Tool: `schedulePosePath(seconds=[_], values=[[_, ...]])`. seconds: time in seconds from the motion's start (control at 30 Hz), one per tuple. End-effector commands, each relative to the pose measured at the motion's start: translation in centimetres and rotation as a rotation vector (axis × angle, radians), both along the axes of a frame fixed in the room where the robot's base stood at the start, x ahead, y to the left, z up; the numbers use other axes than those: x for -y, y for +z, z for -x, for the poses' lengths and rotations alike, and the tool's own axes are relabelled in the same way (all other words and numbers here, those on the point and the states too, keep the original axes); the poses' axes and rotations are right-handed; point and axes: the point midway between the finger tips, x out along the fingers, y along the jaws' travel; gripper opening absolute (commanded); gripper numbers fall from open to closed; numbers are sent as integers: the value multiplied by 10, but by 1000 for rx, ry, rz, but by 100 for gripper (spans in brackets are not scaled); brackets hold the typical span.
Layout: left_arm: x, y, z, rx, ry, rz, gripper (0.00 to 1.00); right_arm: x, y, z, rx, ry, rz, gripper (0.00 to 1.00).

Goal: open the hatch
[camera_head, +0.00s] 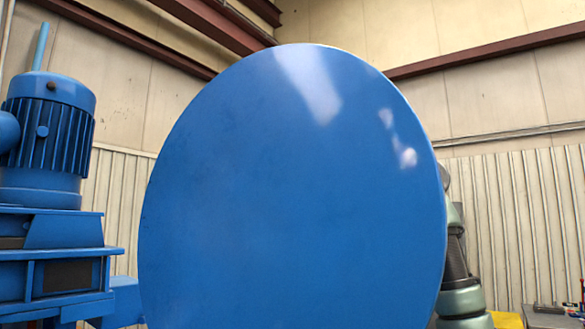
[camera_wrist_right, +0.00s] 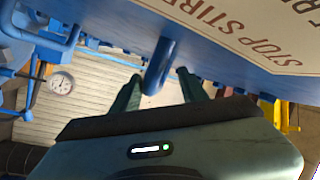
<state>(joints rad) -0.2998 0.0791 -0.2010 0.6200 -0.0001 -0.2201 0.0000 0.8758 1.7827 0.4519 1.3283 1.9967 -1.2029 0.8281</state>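The hatch (camera_head: 290,190) is a large round blue disc that stands raised and fills the middle of the head view, with its smooth face toward me. In the right wrist view a blue handle (camera_wrist_right: 160,68) sticks out beside a blue surface with a white sign. My right gripper (camera_wrist_right: 159,76) is open, with its two green fingers on either side of the handle's end and gaps visible on both sides. In the head view the hatch hides this gripper; only part of my right arm (camera_head: 460,275) shows behind its right edge. My left gripper is not in view.
A blue motor (camera_head: 48,135) on a blue frame (camera_head: 60,260) stands close on the left. A round gauge (camera_wrist_right: 61,83) shows in the right wrist view, near blue pipes. A yellow object (camera_head: 507,320) and a dark surface (camera_head: 548,318) lie at the lower right.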

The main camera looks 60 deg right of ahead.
Motion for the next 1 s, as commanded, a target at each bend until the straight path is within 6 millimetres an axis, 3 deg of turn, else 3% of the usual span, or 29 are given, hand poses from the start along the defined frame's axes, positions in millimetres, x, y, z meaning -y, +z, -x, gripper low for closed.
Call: schedulePosePath(seconds=[1.0], values=[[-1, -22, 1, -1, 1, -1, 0, 15, -24, 67, 3, -1, 0, 39]])
